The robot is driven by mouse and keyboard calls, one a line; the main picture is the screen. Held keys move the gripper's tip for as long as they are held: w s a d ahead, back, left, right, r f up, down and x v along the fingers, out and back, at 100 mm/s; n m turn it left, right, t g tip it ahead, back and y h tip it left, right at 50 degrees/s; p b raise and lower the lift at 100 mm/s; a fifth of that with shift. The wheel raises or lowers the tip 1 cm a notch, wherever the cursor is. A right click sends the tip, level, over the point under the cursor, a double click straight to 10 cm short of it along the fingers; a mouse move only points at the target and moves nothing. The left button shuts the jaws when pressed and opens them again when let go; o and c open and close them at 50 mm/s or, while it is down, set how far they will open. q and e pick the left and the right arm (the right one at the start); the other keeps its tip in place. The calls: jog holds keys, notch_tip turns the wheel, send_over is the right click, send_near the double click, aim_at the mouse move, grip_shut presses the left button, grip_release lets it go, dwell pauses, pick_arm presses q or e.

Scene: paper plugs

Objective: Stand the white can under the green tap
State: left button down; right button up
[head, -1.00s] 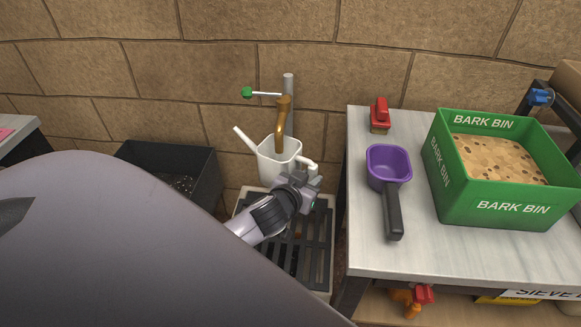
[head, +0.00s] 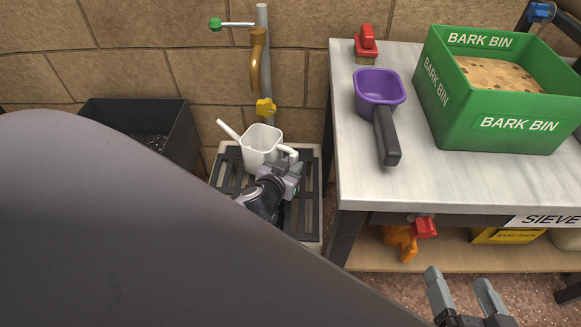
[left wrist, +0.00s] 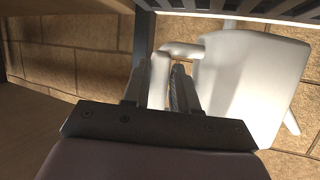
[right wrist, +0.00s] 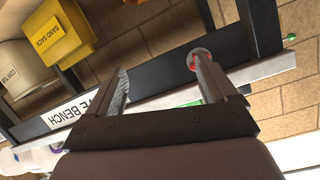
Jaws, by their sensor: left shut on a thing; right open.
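The white can (head: 257,145), with a long spout to the left and a handle to the right, is upright over the back of the slatted drain grate (head: 304,203). My left gripper (head: 289,170) is shut on its handle; the left wrist view shows the can (left wrist: 245,85) beside the fingers (left wrist: 162,82). The can's base is close to the grate; I cannot tell whether they touch. The green tap (head: 215,24) has a green knob on a thin lever; its brass spout (head: 256,65) hangs above the can. My right gripper (head: 463,290) is open and empty at the lower right.
A yellow knob (head: 265,107) is on the pipe just behind the can. A dark bin (head: 140,115) stands left. The bench (head: 440,184) at right holds a purple scoop (head: 379,88), a red-handled brush (head: 366,44) and the green bark bin (head: 432,98).

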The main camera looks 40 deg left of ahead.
pick_arm(q)
notch_tip(320, 180, down, 3)
jog(key=shift+r+b, duration=0.1)
jog(key=shift+b, duration=0.75)
jog(key=shift+f, duration=0.55)
pick_arm(e)
jog(key=shift+s+d+n+t+h, duration=0.25)
jog(key=shift+d+n+t, duration=0.3)
jog(key=shift+d, duration=0.3)
pick_arm(q)
jog(key=shift+f+b, duration=0.1)
jog(key=shift+b, duration=0.25)
jog(key=c, duration=0.9)
grip_release()
pick_arm(e)
jog(key=shift+r, duration=0.15)
